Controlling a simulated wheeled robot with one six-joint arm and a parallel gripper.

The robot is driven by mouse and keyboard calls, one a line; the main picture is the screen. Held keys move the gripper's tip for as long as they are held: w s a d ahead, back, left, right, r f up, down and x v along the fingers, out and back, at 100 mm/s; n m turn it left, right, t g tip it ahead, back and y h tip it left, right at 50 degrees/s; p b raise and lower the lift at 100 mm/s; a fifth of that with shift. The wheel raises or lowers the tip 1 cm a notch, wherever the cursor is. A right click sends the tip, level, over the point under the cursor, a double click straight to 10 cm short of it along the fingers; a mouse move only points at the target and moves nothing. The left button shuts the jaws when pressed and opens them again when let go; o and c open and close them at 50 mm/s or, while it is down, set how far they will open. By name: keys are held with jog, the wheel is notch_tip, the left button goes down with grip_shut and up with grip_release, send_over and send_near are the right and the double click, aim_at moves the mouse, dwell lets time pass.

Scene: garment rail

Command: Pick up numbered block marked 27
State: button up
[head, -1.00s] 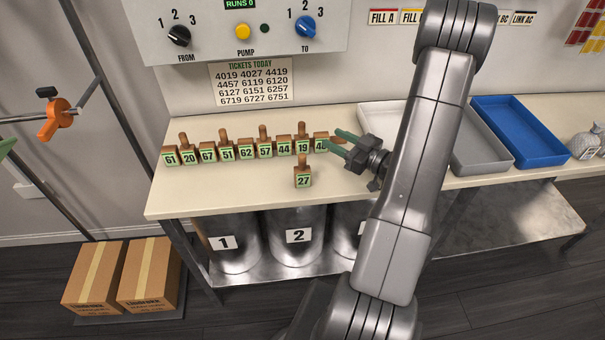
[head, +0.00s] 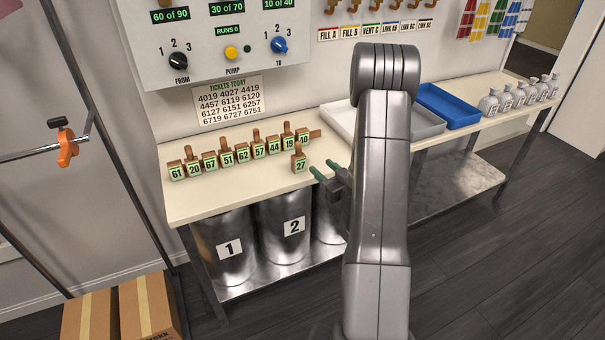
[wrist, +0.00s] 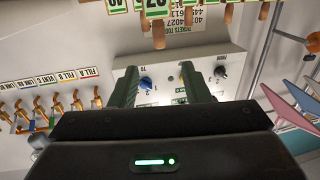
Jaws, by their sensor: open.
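The block marked 27 (head: 299,165) stands upright on the bench, in front of the right end of the row of numbered blocks. It has a brown body, a peg handle on top and a pale green-edged label. My gripper (head: 321,168) is open and empty, just right of block 27 near the bench's front edge, with its green fingers pointing left. The head view does not settle their height or exact gap. In the wrist view the open fingers (wrist: 158,82) have nothing between them.
A row of blocks (head: 227,157), from 61 to 40, stands behind block 27. A pale tray (head: 425,124), a blue tray (head: 450,108) and several bottles (head: 520,96) lie to the right. The pump panel (head: 215,50) is above. Bare bench (head: 235,188) lies front left.

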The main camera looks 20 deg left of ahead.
aim_at(300, 150)
jog(key=p+x, duration=0.2)
jog(key=x, duration=0.6)
jog(key=shift+w, duration=0.15)
jog(key=shift+f+p+x, duration=0.2)
jog(key=shift+p+x, duration=0.3)
jog(key=shift+x, duration=0.9)
jog(key=shift+f+p+x, duration=0.15)
jog(key=shift+p+x, duration=0.3)
jog(key=shift+x, duration=0.95)
grip_shut()
